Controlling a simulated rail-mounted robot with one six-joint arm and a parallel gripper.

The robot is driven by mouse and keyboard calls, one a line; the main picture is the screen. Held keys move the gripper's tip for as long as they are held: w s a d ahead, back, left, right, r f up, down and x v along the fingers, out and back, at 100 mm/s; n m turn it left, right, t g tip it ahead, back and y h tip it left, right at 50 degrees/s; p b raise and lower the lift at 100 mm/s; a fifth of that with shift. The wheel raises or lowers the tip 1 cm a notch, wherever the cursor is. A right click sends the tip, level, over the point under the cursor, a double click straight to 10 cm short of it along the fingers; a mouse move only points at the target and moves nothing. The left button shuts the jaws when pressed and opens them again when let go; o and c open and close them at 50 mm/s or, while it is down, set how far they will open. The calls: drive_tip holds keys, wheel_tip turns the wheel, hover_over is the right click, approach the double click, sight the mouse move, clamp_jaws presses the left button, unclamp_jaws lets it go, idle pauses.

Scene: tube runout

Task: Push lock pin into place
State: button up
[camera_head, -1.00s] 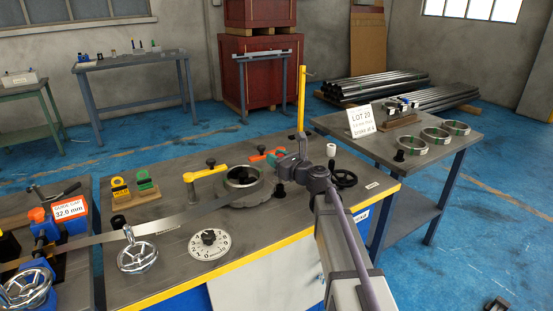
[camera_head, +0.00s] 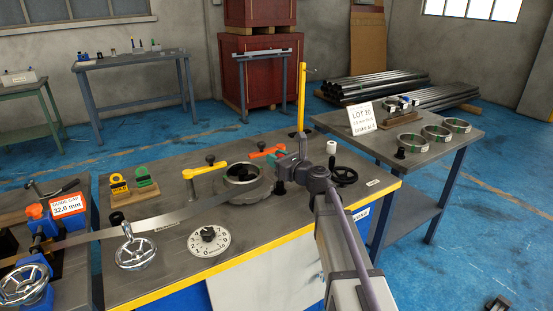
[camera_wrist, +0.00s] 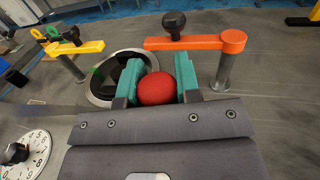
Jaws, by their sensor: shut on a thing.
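A round red knob (camera_wrist: 157,89), which looks like the head of the lock pin, sits between the teal fingers of my gripper (camera_wrist: 157,85) in the wrist view. The fingers are shut on its two sides. Anything below the knob is hidden by the gripper. The fingers are close beside a round grey ring housing (camera_wrist: 97,97) and cover part of its rim. In the head view my gripper (camera_head: 281,183) is at the right side of this housing (camera_head: 233,183). I cannot tell how deep the pin sits.
An orange clamp arm (camera_wrist: 197,42) on a post stands just beyond my fingers. A yellow clamp arm (camera_wrist: 75,48) is at the left. A numbered dial (camera_head: 208,240) and a chrome handwheel (camera_head: 135,254) lie nearer.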

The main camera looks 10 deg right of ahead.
drive_tip(key=shift+f+b, duration=1.35)
drive_tip(key=shift+f, duration=0.1)
drive_tip(key=o, duration=1)
drive_tip(key=v, duration=1.1)
drive_tip(key=shift+a, duration=0.1)
